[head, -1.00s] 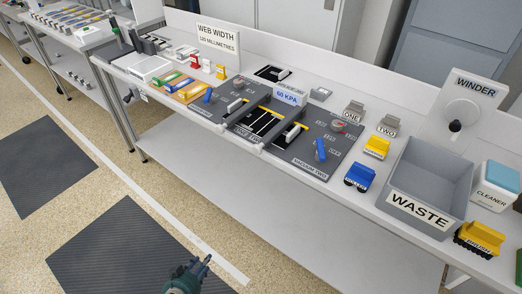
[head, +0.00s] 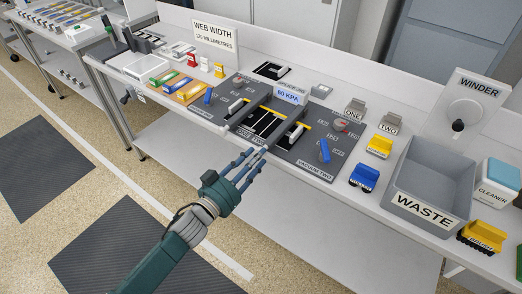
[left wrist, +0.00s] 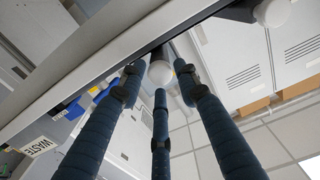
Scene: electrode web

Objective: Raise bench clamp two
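The splice bench panel (head: 262,126) carries two grey bars that look like the bench clamps. The left bar (head: 246,110) and the right bar (head: 285,133), likely clamp two, lie low across it, with pale ends at the front edge. My left gripper (head: 252,153) is just in front of the bench edge, close to the right bar's front end. Its fingers are spread and empty. In the left wrist view, a pale round knob (left wrist: 160,73) shows between the fingertips; I cannot tell if they touch it. A second knob (left wrist: 272,12) is at upper right. My right gripper is out of view.
Blue levers (head: 208,96) (head: 324,150) stand on either side of the panel. A blue block (head: 364,177), a yellow block (head: 379,146) and the grey waste bin (head: 432,210) are to the right. Coloured strips (head: 188,90) lie to the left. The floor in front is free.

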